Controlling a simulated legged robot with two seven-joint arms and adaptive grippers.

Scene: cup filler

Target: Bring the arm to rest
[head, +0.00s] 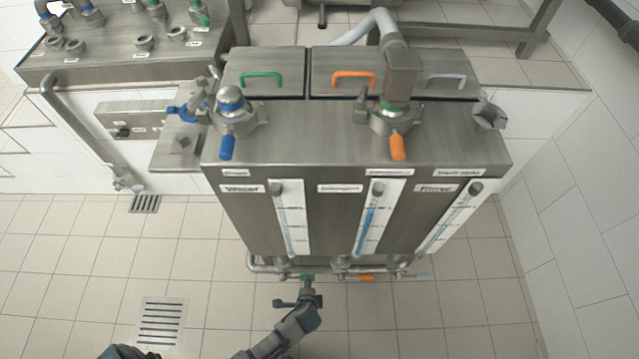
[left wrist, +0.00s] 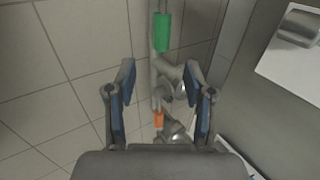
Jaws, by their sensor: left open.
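My left gripper (head: 302,298) is at the bottom middle of the head view, just in front of the lower pipe of the steel tank unit (head: 225,205). It is open and empty. A green valve handle (head: 307,278) sits just beyond its fingertips. In the left wrist view the open fingers of the gripper (left wrist: 160,85) frame the pipe. The green handle (left wrist: 162,32) shows above, and an orange handle (left wrist: 158,119) shows between the fingers, apart from them. My right gripper is in neither view.
The tank unit carries level gauges (head: 367,218), a blue valve lever (head: 227,147) and an orange lever (head: 397,147) on top. An orange lower handle (head: 362,278) is on the pipe. A steel bench (head: 120,62) is at back left. The tiled floor has drains (head: 162,322) and open room at left.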

